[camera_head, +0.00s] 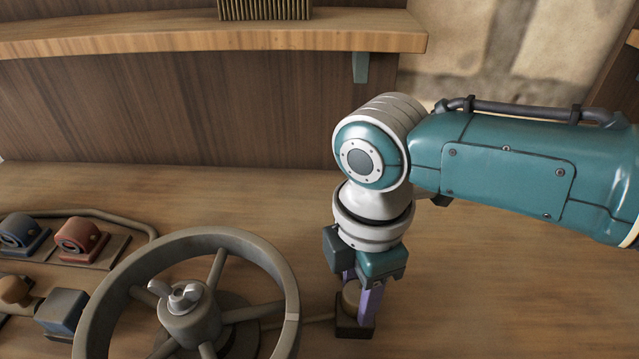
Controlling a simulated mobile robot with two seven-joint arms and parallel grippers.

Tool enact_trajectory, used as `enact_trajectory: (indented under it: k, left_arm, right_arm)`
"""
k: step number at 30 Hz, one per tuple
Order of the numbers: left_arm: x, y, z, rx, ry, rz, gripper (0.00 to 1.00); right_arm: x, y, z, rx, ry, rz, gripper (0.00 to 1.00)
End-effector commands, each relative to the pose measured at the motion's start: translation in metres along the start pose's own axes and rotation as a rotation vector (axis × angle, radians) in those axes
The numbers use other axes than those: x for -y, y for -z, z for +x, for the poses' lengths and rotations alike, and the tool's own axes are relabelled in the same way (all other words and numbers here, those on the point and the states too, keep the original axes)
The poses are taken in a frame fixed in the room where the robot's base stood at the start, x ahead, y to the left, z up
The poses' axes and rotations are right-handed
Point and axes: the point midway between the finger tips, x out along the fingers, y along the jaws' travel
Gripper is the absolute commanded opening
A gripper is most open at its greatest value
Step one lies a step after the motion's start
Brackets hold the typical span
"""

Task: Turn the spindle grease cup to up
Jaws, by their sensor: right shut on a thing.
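A small brass-coloured cup (350,295), apparently the spindle grease cup, stands on a dark square block (354,330) to the right of the spoked wheel. My right gripper (359,298) points down over it, with one purple finger on either side, shut on the cup. The fingers and gripper body partly hide the cup, and I cannot read which way it is turned. My left gripper is not in view.
A large spoked wheel (284,275) with a wing nut (181,297) at its hub stands close to the left. A blue block (20,232), a red block (80,238) and pipes lie further left. A wooden shelf (200,36) overhangs behind. The bench right of the gripper is clear.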

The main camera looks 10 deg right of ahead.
Motion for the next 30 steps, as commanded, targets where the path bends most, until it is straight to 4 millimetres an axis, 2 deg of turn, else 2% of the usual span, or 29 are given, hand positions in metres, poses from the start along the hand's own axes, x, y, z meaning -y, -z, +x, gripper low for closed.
enact_trajectory:
  k: [6,15,30]
  left_arm:
    - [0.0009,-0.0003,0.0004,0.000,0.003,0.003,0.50]
    - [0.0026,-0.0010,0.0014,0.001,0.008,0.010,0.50]
    - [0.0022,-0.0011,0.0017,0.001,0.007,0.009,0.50]
  right_arm:
    - [-0.0001,0.0005,-0.0005,-0.001,0.000,-0.183,0.00]
    - [-0.0001,0.0005,-0.0006,-0.001,0.000,-0.352,0.00]
    - [-0.0001,0.0009,-0.0009,-0.002,0.000,-0.427,0.00]
